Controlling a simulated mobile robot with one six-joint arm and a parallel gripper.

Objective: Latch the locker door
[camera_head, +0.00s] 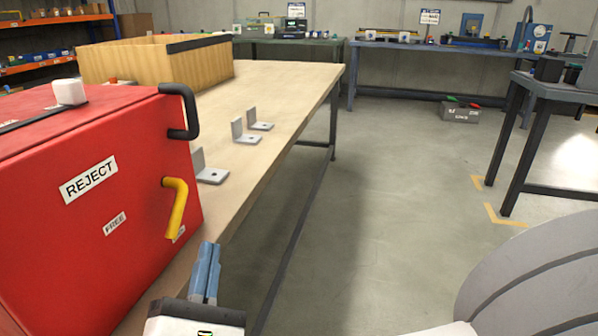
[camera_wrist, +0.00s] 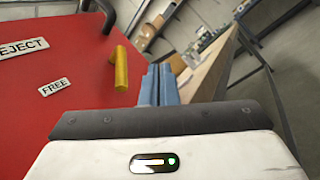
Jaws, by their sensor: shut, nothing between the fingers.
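The red locker (camera_head: 120,235) stands at the left with its door face toward me, carrying labels that read REJECT and FREE. The door looks closed, but I cannot tell whether a gap shows at its edge. A yellow latch handle (camera_head: 177,205) sits near the door's right edge and hangs down; it also shows in the wrist view (camera_wrist: 120,70). A black handle (camera_head: 186,115) is above it. My gripper (camera_head: 208,260) is shut and empty, below and right of the yellow handle and apart from it. In the wrist view its blue fingers (camera_wrist: 159,75) are right of the handle.
The locker stands on a wooden workbench (camera_head: 290,85). Several grey brackets (camera_head: 246,133) and a wooden crate (camera_head: 160,62) are farther along it. Another label, partly hidden, is below the yellow handle.

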